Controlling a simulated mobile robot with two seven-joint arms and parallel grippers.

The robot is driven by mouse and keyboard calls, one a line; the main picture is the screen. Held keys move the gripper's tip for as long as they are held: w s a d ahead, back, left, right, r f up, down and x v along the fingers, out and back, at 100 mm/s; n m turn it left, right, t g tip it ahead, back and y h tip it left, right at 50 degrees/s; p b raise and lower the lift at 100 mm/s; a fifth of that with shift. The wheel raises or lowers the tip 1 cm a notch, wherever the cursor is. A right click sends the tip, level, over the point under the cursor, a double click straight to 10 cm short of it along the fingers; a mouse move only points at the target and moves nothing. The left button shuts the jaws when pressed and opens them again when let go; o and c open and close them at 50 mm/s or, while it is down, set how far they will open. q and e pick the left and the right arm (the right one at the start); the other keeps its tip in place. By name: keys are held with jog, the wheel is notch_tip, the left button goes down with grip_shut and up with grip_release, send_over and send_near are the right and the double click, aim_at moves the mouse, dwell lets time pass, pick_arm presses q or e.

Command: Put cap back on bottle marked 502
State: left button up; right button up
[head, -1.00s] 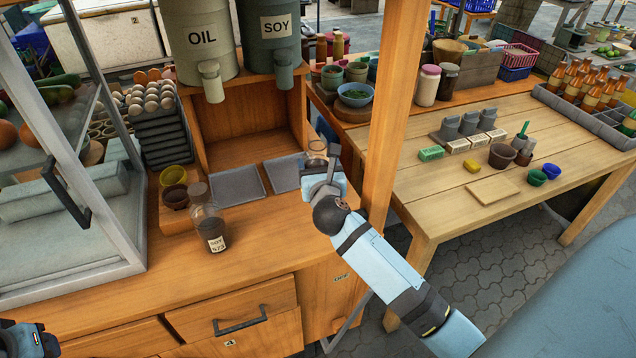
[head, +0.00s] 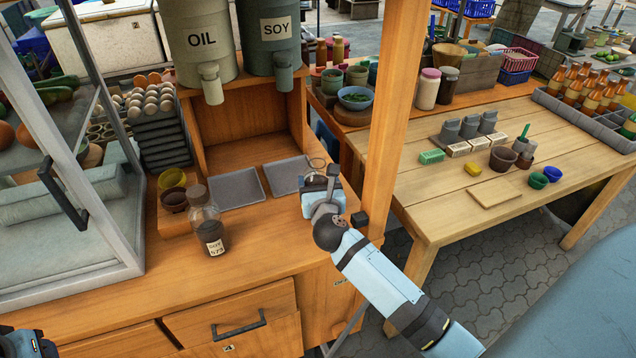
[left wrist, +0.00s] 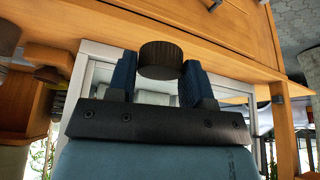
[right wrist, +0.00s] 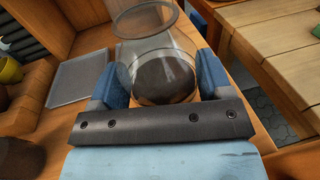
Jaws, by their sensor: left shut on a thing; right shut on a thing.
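My right gripper (right wrist: 160,85) is shut on a clear glass bottle (right wrist: 145,45) with dark contents and an open, uncapped mouth. In the head view, this gripper (head: 321,188) holds the bottle at the counter's right side; its label is hidden. My left gripper (left wrist: 160,75) is shut on a dark round cap (left wrist: 160,58), held between its blue fingers. In the head view, only part of the left arm shows at the lower left corner. A second bottle (head: 209,232), capped and labelled SOY with a number I cannot read surely, stands on the counter.
Two grey trays (head: 236,189) lie behind on the counter (head: 260,245). Brown and yellow bowls (head: 173,199) stand by the capped bottle. A wooden post (head: 388,120) rises just right of my right gripper. A glass case (head: 70,240) bounds the left. The counter's front middle is clear.

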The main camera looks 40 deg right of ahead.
jog(key=shift+f, duration=0.15)
jog(key=o, duration=1.3)
jog(key=shift+r, duration=0.3)
jog(key=v, duration=1.2)
jog(key=shift+f, duration=0.1)
